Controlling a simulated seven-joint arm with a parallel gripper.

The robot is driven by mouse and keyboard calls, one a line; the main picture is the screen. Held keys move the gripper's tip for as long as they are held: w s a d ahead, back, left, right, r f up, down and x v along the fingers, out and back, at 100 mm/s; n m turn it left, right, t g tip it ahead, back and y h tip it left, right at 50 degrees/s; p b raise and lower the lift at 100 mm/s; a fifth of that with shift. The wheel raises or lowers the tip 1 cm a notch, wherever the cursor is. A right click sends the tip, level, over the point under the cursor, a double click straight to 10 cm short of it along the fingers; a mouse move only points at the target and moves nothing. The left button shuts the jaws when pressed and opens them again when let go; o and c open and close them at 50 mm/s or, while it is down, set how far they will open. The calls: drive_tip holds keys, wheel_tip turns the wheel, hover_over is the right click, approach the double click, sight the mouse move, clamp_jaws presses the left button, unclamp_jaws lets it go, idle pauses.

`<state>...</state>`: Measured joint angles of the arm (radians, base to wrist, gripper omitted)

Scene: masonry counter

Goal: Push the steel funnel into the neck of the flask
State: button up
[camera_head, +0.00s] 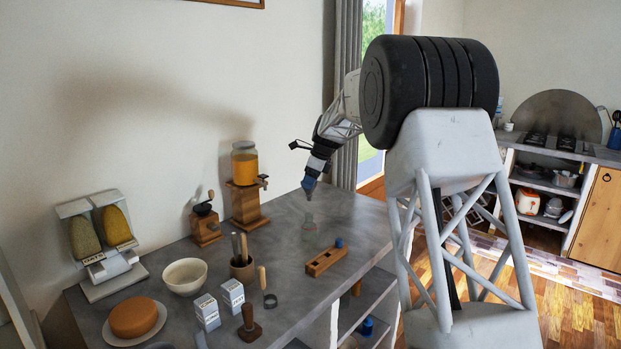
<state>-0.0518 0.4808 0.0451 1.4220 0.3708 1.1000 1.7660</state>
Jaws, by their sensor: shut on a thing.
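My gripper (308,190) points down over the far part of the grey counter, with blue at its lower end. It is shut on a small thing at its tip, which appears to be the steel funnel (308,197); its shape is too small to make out. A small, clear, greenish glass flask (309,224) stands upright on the counter just below the gripper. The funnel looks right above the flask's neck; I cannot tell whether they touch.
A wooden block (326,262) with holes and a blue piece lies in front of the flask. A wooden cup (242,270) with tools, a white bowl (185,277), a grinder (205,227) and a jar dispenser (246,190) stand to the left. The counter right of the flask is clear.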

sight(311, 195)
drive_tip(key=shift+f, duration=2.25)
drive_tip(key=shift+f, duration=1.3)
idle(0.9)
drive_tip(key=o, duration=1.2)
drive_tip(key=v, duration=0.7)
drive_tip(key=shift+r, duration=0.35)
drive_tip(key=shift+s+d, duration=0.1)
